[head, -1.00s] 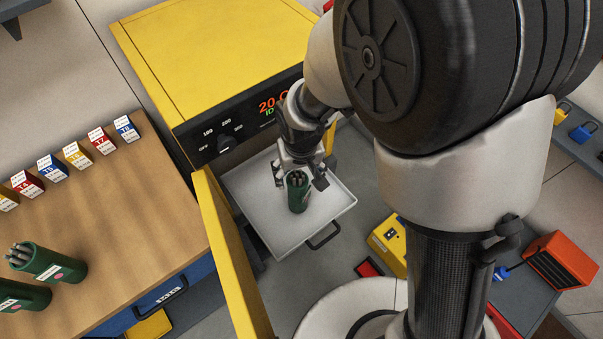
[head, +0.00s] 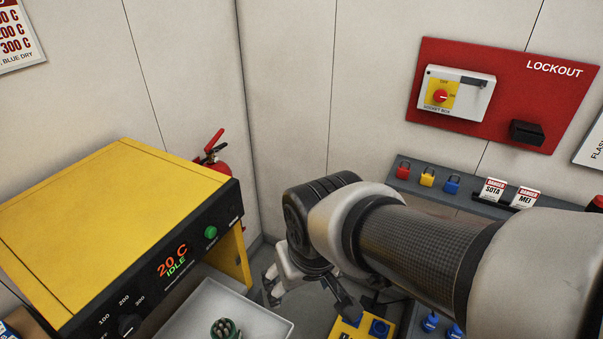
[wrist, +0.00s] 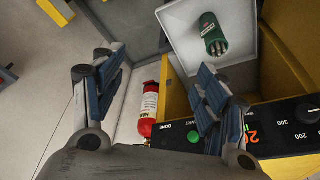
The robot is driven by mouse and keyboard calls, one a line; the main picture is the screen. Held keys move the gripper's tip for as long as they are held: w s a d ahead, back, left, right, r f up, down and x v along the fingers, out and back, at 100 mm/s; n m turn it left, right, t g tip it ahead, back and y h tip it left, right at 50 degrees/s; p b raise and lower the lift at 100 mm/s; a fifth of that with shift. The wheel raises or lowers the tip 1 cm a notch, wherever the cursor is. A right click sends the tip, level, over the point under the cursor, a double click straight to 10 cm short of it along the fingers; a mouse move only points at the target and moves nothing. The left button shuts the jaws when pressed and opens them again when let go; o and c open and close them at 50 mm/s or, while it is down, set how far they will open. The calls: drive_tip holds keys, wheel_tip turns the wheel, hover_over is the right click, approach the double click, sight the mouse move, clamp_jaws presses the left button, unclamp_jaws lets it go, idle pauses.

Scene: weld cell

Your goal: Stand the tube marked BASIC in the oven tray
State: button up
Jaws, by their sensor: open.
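A green tube (head: 224,328) with grey rods showing at its top is in the white oven tray (head: 265,322), at the bottom edge of the head view. In the wrist view the tube (wrist: 213,33) is in the tray (wrist: 180,20), apart from the tray walls; its label text is too small to read. The tray is pulled out from the yellow oven (head: 110,215). My gripper (head: 308,305) is open and empty, to the right of the tray in the head view. In the wrist view its open jaws (wrist: 160,90) have nothing between them.
The oven panel reads 20 C and IDLE, with a green button (head: 211,232). A red fire extinguisher (head: 219,165) stands behind the oven. A red lockout board (head: 500,95) hangs at right above a shelf with padlocks (head: 428,175). A yellow box (head: 362,326) is low, near my gripper.

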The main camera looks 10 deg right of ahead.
drive_tip(key=s+d+r+m+t, duration=0.1)
drive_tip(key=s+d+r, duration=0.3)
drive_tip(key=s, duration=0.5)
drive_tip(key=d+m, duration=0.1)
drive_tip(key=d, duration=0.1)
drive_tip(key=shift+d+r+h, duration=0.2)
drive_tip(key=shift+d+h, duration=0.1)
drive_tip(key=shift+d, duration=0.1)
drive_tip(key=shift+f, duration=0.1)
